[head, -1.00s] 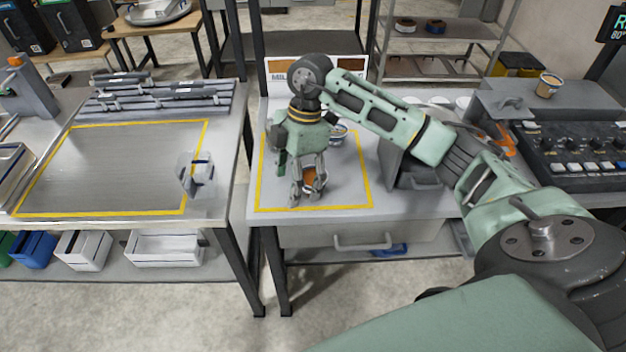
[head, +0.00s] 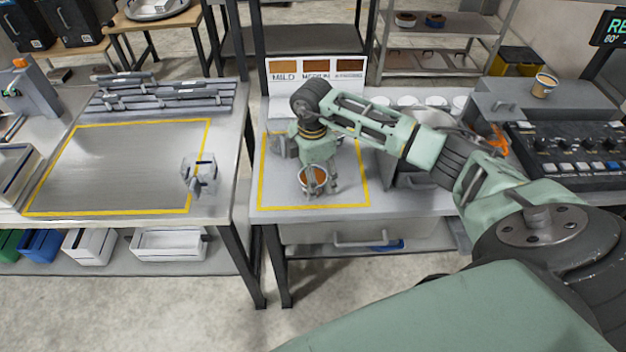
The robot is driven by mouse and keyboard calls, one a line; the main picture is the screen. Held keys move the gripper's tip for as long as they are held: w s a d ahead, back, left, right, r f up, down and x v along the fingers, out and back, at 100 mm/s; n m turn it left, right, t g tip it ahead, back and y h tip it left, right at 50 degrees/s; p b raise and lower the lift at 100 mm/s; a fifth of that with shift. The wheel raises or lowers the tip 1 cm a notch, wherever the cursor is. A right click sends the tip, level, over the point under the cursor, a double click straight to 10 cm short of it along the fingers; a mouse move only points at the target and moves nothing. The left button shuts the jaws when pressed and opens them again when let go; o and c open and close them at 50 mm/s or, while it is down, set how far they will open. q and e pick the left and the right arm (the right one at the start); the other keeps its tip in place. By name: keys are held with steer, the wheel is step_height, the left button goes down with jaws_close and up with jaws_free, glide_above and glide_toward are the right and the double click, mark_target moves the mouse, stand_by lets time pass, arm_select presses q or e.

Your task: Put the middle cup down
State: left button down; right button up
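A cup (head: 315,175) with orange-brown contents and a pale rim is at the front of the yellow-outlined area (head: 264,185) on the right-hand table. My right gripper (head: 320,188) reaches down at this cup from behind, with its fingers close around or beside it. The frames do not show clearly whether the fingers touch the cup or stand apart from it. I cannot tell whether the cup's base rests on the table. My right gripper and wrist hide part of the area behind the cup.
A sign with brown colour swatches (head: 316,70) stands at the back. White cups (head: 408,102) line the back right, beside a button panel (head: 570,150). Another cup (head: 545,85) stands on a grey box.

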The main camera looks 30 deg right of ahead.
steer(key=shift+c, duration=0.5)
steer(key=c, duration=1.4)
steer(key=shift+r, duration=0.1)
